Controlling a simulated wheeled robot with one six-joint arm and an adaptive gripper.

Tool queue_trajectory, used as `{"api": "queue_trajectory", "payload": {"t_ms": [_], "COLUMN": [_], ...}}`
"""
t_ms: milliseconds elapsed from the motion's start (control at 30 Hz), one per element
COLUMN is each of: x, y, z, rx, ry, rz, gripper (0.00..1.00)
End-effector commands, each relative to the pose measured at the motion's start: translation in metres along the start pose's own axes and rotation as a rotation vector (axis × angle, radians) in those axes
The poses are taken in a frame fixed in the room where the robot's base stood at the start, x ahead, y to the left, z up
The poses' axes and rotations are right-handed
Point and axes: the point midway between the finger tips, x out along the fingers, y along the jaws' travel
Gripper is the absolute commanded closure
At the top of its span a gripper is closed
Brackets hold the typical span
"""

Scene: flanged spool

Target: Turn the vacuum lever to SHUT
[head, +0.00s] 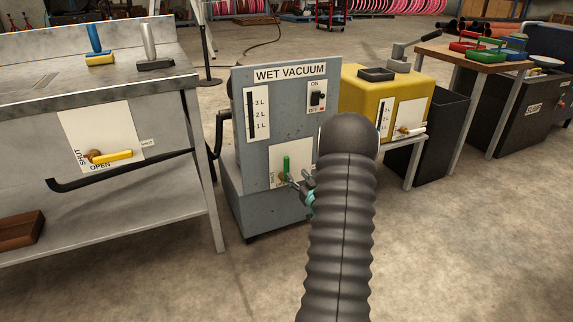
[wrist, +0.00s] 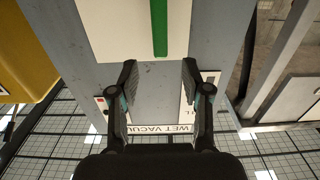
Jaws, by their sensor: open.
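The grey wet vacuum (head: 275,100) stands in the middle of the head view. Its green lever (head: 286,166) points upright on a pale plate (head: 276,153), with SHUT lettered sideways at the plate's left. My gripper (head: 302,182) is close by, at the lever's lower right in that view; my arm hides the plate's right part. In the wrist view, which is upside down, the green lever (wrist: 159,28) enters from the top edge. Its free end lies just beyond the gap between the spread fingertips of my gripper (wrist: 159,72). The fingers are open and empty.
A steel bench (head: 180,84) at left carries a yellow lever (head: 112,156) on its front plate, with a black bar below. A yellow machine (head: 363,95) with a white lever (head: 412,129) stands close at right. Open concrete floor lies in front.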

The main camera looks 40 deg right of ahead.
Motion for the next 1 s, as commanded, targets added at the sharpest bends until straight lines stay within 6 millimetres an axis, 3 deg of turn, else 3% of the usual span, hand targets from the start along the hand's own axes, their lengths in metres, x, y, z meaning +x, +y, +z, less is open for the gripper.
{"api": "queue_trajectory", "payload": {"t_ms": [300,500,967,1000], "x": [0.06,0.086,0.097,0.097], "y": [-0.001,-0.001,0.0,0.0], "z": [0.0,0.0,0.0,0.0], "rx": [-0.001,0.0,0.0,0.0], "ry": [0.001,0.0,0.0,0.0], "rz": [-0.001,-0.001,0.001,0.0], "gripper": [0.52,0.52,0.52,0.6]}}
